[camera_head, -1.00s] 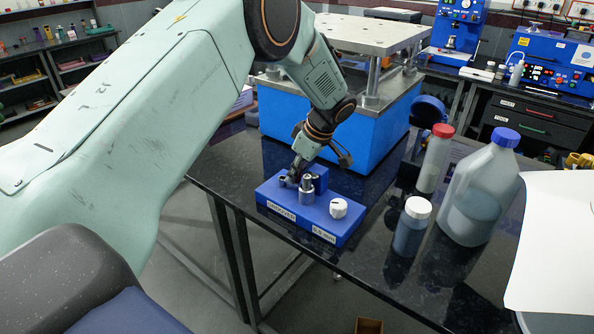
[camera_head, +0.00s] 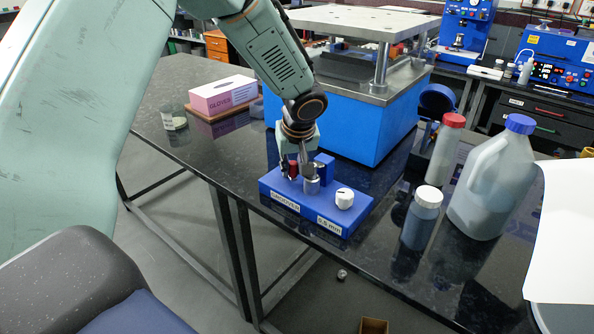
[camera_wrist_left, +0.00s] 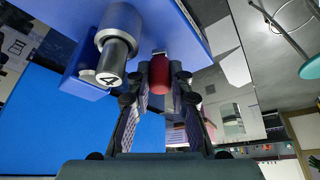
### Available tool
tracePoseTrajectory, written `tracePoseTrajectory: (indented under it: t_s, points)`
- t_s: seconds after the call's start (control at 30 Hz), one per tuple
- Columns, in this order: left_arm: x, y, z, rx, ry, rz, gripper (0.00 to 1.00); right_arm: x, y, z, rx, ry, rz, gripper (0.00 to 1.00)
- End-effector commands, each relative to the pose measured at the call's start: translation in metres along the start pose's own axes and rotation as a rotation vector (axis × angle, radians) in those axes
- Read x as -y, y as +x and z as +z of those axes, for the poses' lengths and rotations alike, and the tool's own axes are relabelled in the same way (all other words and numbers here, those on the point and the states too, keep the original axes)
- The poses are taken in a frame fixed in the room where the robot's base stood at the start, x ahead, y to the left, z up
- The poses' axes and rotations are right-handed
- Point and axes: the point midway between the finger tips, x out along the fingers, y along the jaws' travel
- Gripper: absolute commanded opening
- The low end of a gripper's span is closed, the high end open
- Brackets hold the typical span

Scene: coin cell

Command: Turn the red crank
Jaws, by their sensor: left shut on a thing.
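The red crank (camera_head: 293,169) has a red handle and sits at the back left of a blue block (camera_head: 345,222) on the dark table. In the left wrist view its red handle (camera_wrist_left: 160,75) lies between the two fingers. My left gripper (camera_head: 300,168) comes down from above and is shut on the handle. The fingers hide part of the crank in the head view. A grey metal post (camera_head: 311,186) stands on the block close beside the gripper; a post marked 4 (camera_wrist_left: 118,48) shows in the left wrist view. My right gripper is not in view.
A lidded bottle (camera_head: 421,220), a red-capped bottle (camera_head: 445,152) and a large blue-capped jug (camera_head: 492,190) stand to the right. A blue press (camera_head: 345,115) stands behind.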

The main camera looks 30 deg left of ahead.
Motion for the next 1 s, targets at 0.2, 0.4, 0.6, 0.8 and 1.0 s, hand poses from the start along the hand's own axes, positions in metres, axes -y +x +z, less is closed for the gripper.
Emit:
tracePoseTrajectory:
  t_s: [0.2, 0.4, 0.6, 0.8, 1.0]
  points:
    - [0.009, -0.001, -0.002, -0.003, 0.187, 0.084, 0.0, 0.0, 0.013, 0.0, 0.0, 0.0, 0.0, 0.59]
    - [0.017, -0.003, -0.004, -0.002, 0.359, 0.156, 0.0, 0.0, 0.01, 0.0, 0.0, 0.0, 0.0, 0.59]
    - [0.024, -0.004, -0.007, -0.001, 0.519, 0.22, 0.0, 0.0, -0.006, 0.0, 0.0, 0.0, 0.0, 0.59]
    - [0.028, -0.003, -0.01, -0.001, 0.629, 0.262, 0.0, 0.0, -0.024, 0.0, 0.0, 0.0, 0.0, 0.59]
    - [0.031, -0.002, -0.011, -0.002, 0.7, 0.291, 0.0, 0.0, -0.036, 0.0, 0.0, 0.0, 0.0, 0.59]
